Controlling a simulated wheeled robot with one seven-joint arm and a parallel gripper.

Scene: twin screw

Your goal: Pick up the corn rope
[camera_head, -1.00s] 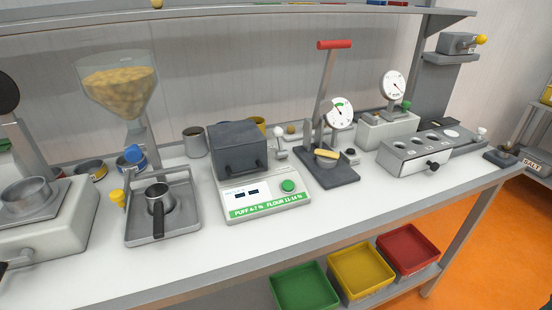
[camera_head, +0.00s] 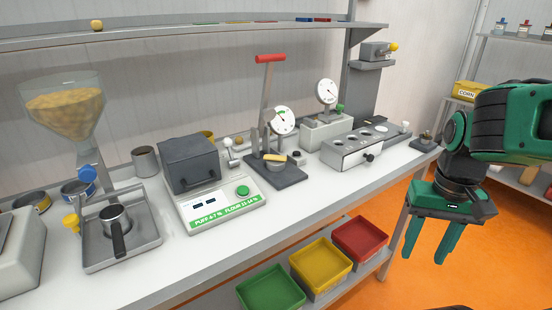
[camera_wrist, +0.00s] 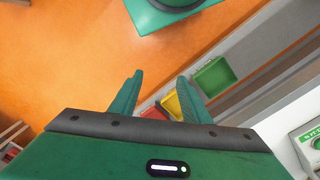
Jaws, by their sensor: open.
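A short yellow roll-shaped piece (camera_head: 275,158), which looks like the corn rope, lies on the dark lever press (camera_head: 285,178) with the red handle, in the middle of the bench. It is small in the head view, and I do not see it in the wrist view. My gripper (camera_head: 424,258) is open and empty, pointing down over the orange floor in front of the bench's right end, well away from the yellow piece. In the wrist view my gripper (camera_wrist: 159,80) shows two green fingers apart with nothing between them.
A scale with a dark box (camera_head: 188,163) stands left of the press, and a grey block with round holes (camera_head: 349,154) stands right. Green (camera_head: 270,288), yellow (camera_head: 321,267) and red (camera_head: 361,240) trays sit on a lower shelf. An upper shelf (camera_head: 200,36) runs above the bench.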

